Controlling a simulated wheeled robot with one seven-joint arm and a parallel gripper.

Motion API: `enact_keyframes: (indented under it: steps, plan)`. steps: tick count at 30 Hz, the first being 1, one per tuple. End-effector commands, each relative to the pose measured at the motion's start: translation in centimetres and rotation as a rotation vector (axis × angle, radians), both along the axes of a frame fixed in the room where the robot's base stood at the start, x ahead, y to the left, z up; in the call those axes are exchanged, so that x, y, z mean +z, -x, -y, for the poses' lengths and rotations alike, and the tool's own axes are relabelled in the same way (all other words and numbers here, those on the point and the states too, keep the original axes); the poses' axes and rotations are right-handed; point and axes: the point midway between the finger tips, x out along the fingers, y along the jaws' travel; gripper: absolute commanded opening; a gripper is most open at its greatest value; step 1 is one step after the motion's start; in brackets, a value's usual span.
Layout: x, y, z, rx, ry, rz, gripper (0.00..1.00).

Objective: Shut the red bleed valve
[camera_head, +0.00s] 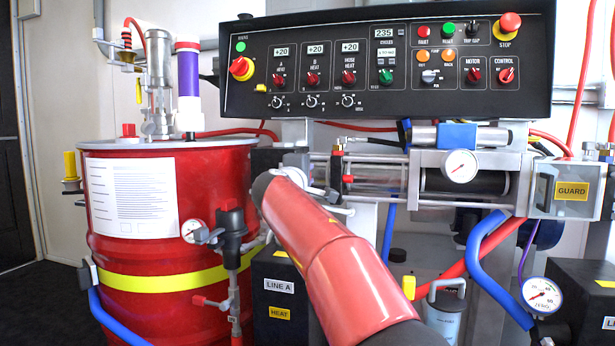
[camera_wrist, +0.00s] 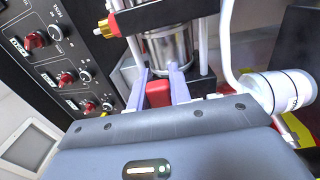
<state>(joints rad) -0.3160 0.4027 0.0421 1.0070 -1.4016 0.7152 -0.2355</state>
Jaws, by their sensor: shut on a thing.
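In the wrist view, my gripper (camera_wrist: 161,72) has its two pale fingers closed on a red handle (camera_wrist: 158,93), which I take for the red bleed valve. The handle sits between the fingers, below a clear-walled metal cylinder in that picture. Its stem and the valve body are hidden, so I cannot tell how far it is turned. In the head view, my red arm reaches in toward the pump below the control panel. It covers the place where my fingers hold the handle.
The black control panel (camera_head: 385,98) with knobs hangs above. A red drum (camera_head: 160,262) stands at left, with a red-handled inlet valve (camera_head: 212,302) beside it. A pressure gauge (camera_head: 460,166), the guard box (camera_head: 568,190) and blue hoses (camera_head: 490,275) crowd the right side.

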Motion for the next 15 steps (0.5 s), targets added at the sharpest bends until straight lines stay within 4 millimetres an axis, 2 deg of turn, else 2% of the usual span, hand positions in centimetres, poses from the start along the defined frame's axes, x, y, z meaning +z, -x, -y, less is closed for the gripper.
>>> enact_keyframes:
  steps: [11,12,15]
  plan:
    - [-0.29,-0.08,-0.04,-0.001,-0.010,-0.003,0.00]
    - [-0.29,-0.08,-0.04,-0.001,-0.009,-0.003,0.25]
    - [-0.25,-0.07,-0.04,-0.001,-0.008,-0.002,0.38]
